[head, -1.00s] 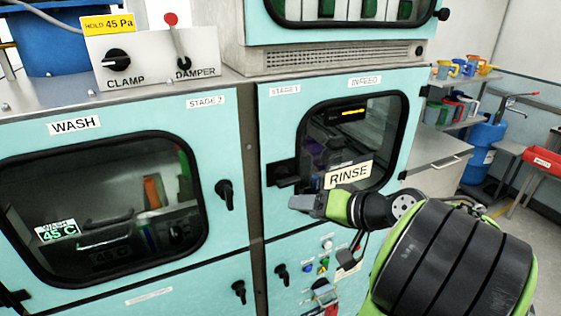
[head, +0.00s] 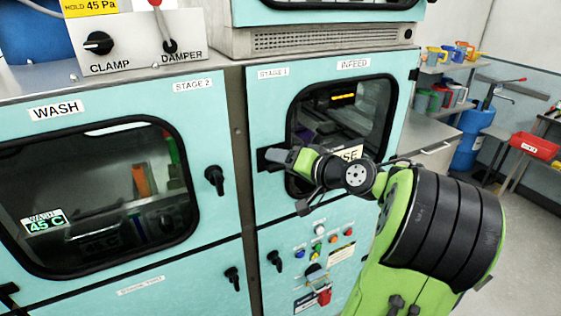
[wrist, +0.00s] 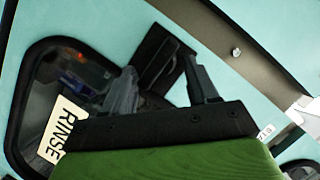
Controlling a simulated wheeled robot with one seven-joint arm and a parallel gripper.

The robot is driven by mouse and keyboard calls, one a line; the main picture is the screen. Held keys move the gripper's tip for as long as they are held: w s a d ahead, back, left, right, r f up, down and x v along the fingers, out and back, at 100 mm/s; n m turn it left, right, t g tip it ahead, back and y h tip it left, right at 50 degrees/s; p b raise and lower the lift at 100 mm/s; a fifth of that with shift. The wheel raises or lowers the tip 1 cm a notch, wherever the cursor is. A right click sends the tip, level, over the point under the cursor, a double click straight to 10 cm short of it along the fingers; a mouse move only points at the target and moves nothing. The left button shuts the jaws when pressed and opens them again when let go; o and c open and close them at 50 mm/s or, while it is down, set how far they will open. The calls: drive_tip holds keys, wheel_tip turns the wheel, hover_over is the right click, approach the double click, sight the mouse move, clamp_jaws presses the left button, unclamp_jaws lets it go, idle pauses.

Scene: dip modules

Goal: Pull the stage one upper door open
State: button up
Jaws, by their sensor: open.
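The stage one upper door (head: 350,68) is a pale turquoise panel labelled STAGE 1 and INFEED, with a black-framed window and a RINSE label. It looks shut against the cabinet. Its black handle (head: 268,159) sits at the door's left edge, partly hidden by my gripper (head: 286,157). In the wrist view the handle (wrist: 157,52) lies beyond and between the two grey fingers of my gripper (wrist: 160,75), which is open. I cannot tell whether a finger touches the handle. The RINSE label (wrist: 62,130) also shows there.
The stage 2 door (head: 205,120) is at the left with its own black handle (head: 215,180). Below the upper door is a panel with buttons and a red switch (head: 324,297). A steel counter (head: 432,130) stands to the right, with open floor beyond.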

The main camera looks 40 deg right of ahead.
drive_tip(key=shift+x, duration=0.85)
drive_tip(key=shift+c, duration=0.3)
